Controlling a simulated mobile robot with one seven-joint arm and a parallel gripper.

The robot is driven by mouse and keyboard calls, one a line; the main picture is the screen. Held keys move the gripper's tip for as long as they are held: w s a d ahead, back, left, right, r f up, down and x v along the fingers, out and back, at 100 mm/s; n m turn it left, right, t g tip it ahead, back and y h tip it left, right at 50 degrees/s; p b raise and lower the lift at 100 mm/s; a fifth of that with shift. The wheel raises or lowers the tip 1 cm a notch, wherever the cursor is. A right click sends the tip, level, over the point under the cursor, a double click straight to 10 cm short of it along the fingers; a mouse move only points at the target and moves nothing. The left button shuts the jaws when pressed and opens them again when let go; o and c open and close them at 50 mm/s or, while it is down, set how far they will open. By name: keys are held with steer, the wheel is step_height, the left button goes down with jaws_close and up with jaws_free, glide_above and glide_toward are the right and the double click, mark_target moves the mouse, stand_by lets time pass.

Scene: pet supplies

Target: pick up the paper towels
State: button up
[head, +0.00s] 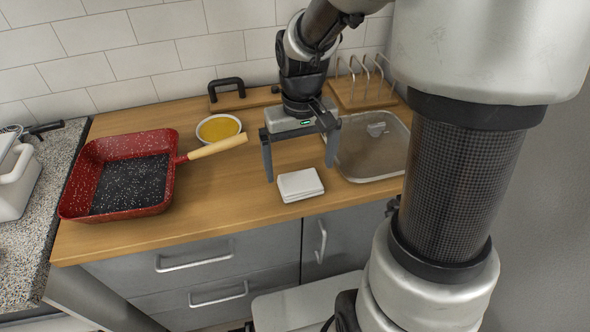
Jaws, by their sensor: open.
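The paper towels (300,185) appear as a small white folded stack lying flat on the wooden counter (225,225), close to its front edge. My gripper (300,172) is open and points down above and slightly behind the stack. One finger shows to the left of the stack and the other to its upper right. Nothing is between the fingers that I can see as held. The exact height of the fingertips over the counter cannot be told from this one view.
A red speckled square pan (122,175) stands at left, its wooden handle reaching toward my gripper. A white bowl with yellow contents (218,128) sits behind the handle. A lidded glass dish (372,146) is close at right. A rack (362,92) stands at the back.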

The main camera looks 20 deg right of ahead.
mark_target(301, 180)
step_height(301, 180, down, 5)
steer(key=shift+f+b, duration=0.1)
steer(key=shift+b, duration=0.3)
steer(key=c, duration=1.1)
